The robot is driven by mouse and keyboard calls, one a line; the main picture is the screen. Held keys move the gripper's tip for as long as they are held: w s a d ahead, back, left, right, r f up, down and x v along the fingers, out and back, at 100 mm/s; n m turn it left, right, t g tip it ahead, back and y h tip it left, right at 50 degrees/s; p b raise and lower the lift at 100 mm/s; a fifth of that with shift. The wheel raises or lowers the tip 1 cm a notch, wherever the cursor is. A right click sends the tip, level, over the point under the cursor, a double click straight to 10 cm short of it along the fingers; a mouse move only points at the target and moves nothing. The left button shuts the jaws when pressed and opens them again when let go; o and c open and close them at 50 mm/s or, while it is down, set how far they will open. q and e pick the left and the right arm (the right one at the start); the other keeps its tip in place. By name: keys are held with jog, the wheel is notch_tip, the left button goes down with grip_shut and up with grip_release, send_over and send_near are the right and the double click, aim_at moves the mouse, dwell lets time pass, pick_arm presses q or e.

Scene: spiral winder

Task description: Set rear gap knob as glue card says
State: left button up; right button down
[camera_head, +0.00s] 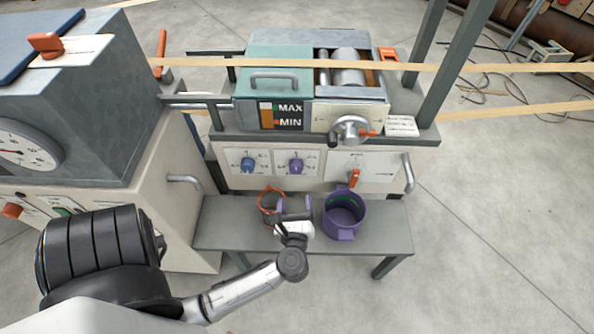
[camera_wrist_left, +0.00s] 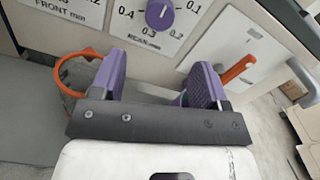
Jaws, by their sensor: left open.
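The purple knob (camera_head: 296,166) sits on a white dial plate on the machine's front, right of a blue knob (camera_head: 248,165). The blue knob's plate reads FRONT mm there. My left gripper (camera_head: 295,205) is open and empty, below and in front of the purple knob; its purple fingers (camera_wrist_left: 160,68) are apart and clear of it. A small white card (camera_head: 401,125) lies right of the handwheel; its writing is unreadable.
A purple mug (camera_head: 344,212) stands on the grey bench (camera_head: 390,235), right of my left gripper. An orange ring (camera_head: 267,200) is just left of it. An orange lever (camera_head: 354,178) and a grey handle (camera_head: 408,173) stick out at the right. A handwheel (camera_head: 349,130) is above.

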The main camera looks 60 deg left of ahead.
aim_at(296, 171)
pick_arm(q)
jog(key=b+x, duration=0.2)
jog(key=x, duration=0.9)
jog(key=shift+a+b, duration=0.25)
jog(key=shift+b, duration=0.05)
jog(key=c, duration=0.9)
jog(key=shift+c, duration=0.2)
